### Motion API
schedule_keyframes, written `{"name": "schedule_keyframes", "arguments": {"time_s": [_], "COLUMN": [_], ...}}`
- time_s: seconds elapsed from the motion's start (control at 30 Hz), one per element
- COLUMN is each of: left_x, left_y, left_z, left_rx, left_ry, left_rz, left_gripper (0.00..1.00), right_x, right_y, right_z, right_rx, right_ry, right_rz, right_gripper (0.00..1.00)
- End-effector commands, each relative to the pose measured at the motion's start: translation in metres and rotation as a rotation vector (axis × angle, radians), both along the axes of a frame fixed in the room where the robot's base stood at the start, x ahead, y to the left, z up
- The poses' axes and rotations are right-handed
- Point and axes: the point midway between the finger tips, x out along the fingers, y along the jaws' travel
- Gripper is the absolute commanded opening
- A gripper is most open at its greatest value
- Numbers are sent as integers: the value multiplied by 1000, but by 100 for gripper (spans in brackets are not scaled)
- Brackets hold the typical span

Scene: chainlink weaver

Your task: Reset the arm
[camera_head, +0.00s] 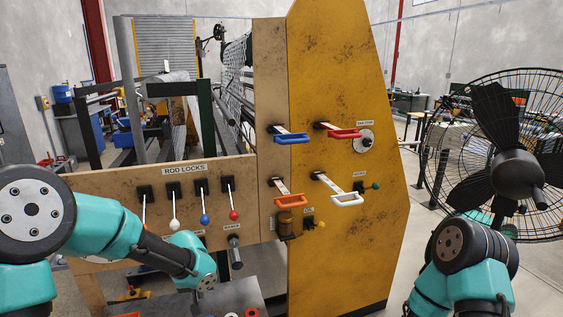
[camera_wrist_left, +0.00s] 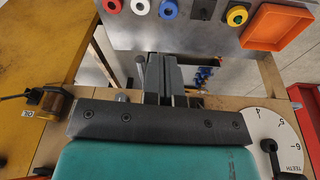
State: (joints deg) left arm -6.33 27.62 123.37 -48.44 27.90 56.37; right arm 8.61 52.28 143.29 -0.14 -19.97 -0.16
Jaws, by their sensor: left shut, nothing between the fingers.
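My left arm (camera_head: 120,240) reaches in from the left of the head view, in front of the wooden panel, below the rod lock levers. Its fingers are not clear there. In the left wrist view my left gripper (camera_wrist_left: 163,72) is shut and empty, above a gap in front of a metal tray (camera_wrist_left: 195,25). My right arm (camera_head: 465,265) is at the lower right, in front of the fan. Its gripper is out of view.
The yellow machine panel (camera_head: 335,90) carries blue (camera_head: 291,139), red (camera_head: 345,134), orange (camera_head: 290,202) and white (camera_head: 348,199) handles. The rod lock panel (camera_head: 110,190) has several ball-ended levers. A large fan (camera_head: 515,165) stands right. An orange bin (camera_wrist_left: 277,27) sits on the tray.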

Motion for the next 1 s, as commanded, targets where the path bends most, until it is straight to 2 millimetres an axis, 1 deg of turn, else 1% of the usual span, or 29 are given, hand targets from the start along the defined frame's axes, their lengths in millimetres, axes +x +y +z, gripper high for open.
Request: {"name": "schedule_keyframes", "arguments": {"time_s": [0.03,0.07,0.1,0.17,0.2,0.27,0.3,0.37,0.4,0.5,0.6,0.7,0.8,1.0], "left_x": [-14,-22,-33,-52,-66,-88,-103,-127,-142,-177,-203,-215,-218,-217], "left_y": [-4,-7,-11,-16,-20,-23,-25,-26,-26,-23,-18,-15,-14,-15], "left_z": [-30,-46,-67,-97,-117,-145,-163,-187,-202,-230,-246,-254,-255,-255], "left_rx": [-46,-78,-120,-181,-221,-275,-306,-340,-356,-365,-351,-336,-331,-331], "left_ry": [44,63,85,114,128,141,147,149,147,136,127,121,118,117], "left_rz": [-23,-36,-52,-69,-77,-82,-80,-74,-66,-46,-33,-29,-30,-30], "left_gripper": [0,0,0,0,0,0,0,0,0,0,0,0,0,0], "right_x": [0,0,0,0,0,0,0,0,0,0,0,0,0,0], "right_y": [0,0,0,0,0,0,0,0,0,0,0,0,0,0], "right_z": [0,0,0,0,0,0,0,0,0,0,0,0,0,0], "right_rx": [0,0,0,0,0,0,0,0,0,0,0,0,0,0], "right_ry": [0,0,0,0,0,0,0,0,0,0,0,0,0,0], "right_rz": [0,0,0,0,0,0,0,0,0,0,0,0,0,0], "right_gripper": [41,41,41,41,41,41,41,41,41,41,41,41,41,41]}}
